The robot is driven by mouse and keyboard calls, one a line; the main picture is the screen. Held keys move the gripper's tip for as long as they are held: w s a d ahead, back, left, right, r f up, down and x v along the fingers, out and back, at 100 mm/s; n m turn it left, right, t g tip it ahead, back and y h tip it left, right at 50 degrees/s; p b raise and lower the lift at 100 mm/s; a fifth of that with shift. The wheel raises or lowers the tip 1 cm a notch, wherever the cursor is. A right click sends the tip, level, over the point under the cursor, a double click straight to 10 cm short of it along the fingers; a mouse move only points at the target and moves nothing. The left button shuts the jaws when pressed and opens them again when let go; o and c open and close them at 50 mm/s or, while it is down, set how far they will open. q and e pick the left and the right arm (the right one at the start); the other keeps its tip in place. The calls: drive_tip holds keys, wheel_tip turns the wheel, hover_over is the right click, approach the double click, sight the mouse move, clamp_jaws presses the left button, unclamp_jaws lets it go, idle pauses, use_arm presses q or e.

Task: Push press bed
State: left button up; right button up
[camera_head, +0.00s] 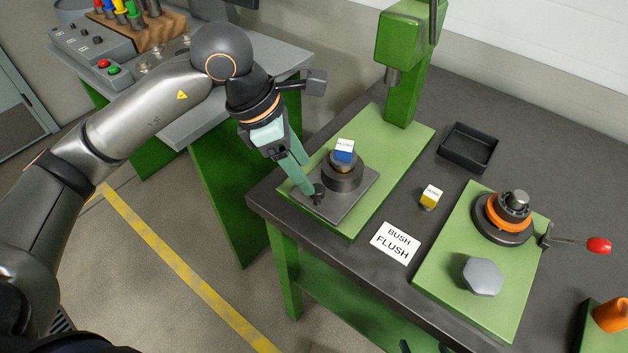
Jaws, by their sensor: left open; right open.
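The press bed is a grey plate (346,203) on the green base (392,152) of the press (398,45). A dark round holder (343,178) stands on the plate, with a small blue piece with a white top label (344,151) on it. A short dark knob (318,191) stands at the plate's near left corner. My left gripper (306,176) is open and points down at the plate's left edge. One fingertip is close beside the knob; I cannot tell whether it touches. The press head is behind the plate, not above it. My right gripper is not in view.
A white card reading "BUSH FLUSH" (395,243), a yellow labelled piece (431,197) and a black tray (468,147) lie to the right. A second green base (450,261) has an orange-ringed fixture (503,217) and a red-tipped lever (598,245). A grey console table (288,62) stands behind my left arm.

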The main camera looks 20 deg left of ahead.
sight(317, 189)
use_arm(q)
drive_tip(key=x, duration=0.5)
drive_tip(key=shift+f, duration=0.1)
clamp_jaws()
idle(0.4)
idle(0.9)
